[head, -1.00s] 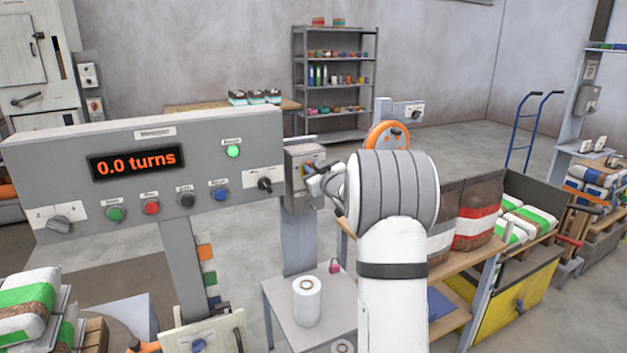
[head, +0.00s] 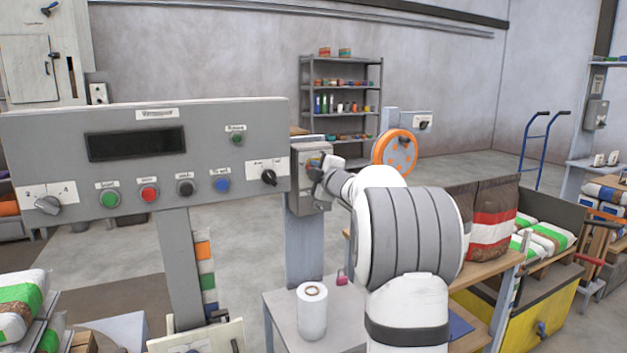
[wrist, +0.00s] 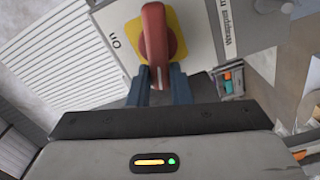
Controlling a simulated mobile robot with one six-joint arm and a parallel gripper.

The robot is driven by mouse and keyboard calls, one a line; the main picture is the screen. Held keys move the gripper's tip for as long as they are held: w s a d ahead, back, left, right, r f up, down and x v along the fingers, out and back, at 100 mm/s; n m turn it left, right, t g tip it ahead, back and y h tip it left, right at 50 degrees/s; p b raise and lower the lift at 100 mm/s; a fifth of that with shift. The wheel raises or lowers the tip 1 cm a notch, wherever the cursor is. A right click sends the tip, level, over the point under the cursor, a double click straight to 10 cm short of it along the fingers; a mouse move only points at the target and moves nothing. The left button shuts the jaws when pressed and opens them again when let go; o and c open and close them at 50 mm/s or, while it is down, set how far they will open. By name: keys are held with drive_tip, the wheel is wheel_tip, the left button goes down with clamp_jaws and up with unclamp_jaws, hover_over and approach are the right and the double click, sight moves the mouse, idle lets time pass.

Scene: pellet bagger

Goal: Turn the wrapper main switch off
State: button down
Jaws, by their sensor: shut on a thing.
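The main switch is a red rotary handle (wrist: 155,40) on a yellow plate (wrist: 182,32), on a light plate of a grey switch box. An ON label (wrist: 116,43) shows upside down left of it. The handle stands nearly upright in the wrist view, pointing away from that label. My gripper (wrist: 158,84) is shut on the handle's lower end, one blue-grey finger on each side. In the head view the switch box (head: 304,192) is right of the wrapper panel (head: 75,145), and my gripper (head: 318,172) covers most of the handle. The panel's display (head: 136,144) and green lamp (head: 237,139) are dark.
The panel edge is close left of my gripper. An orange wheel (head: 380,146) is behind my wrist. Below, a small table (head: 283,305) carries a white roll (head: 312,312) and a red padlock (head: 341,277). Bags stand on a bench at right.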

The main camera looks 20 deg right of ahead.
drive_tip(key=n+b, duration=0.1)
drive_tip(key=f+n+b, duration=0.1)
drive_tip(key=n, duration=0.1)
drive_tip(key=shift+d+f, duration=0.2)
drive_tip(key=shift+b, duration=0.3)
drive_tip(key=shift+r+n, duration=0.2)
drive_tip(key=shift+n, duration=0.1)
drive_tip(key=c, duration=1.5)
unclamp_jaws()
drive_tip(key=shift+d, duration=0.15)
drive_tip(key=shift+c, duration=0.2)
drive_tip(key=shift+o, duration=1.1)
drive_tip(key=shift+a, duration=0.2)
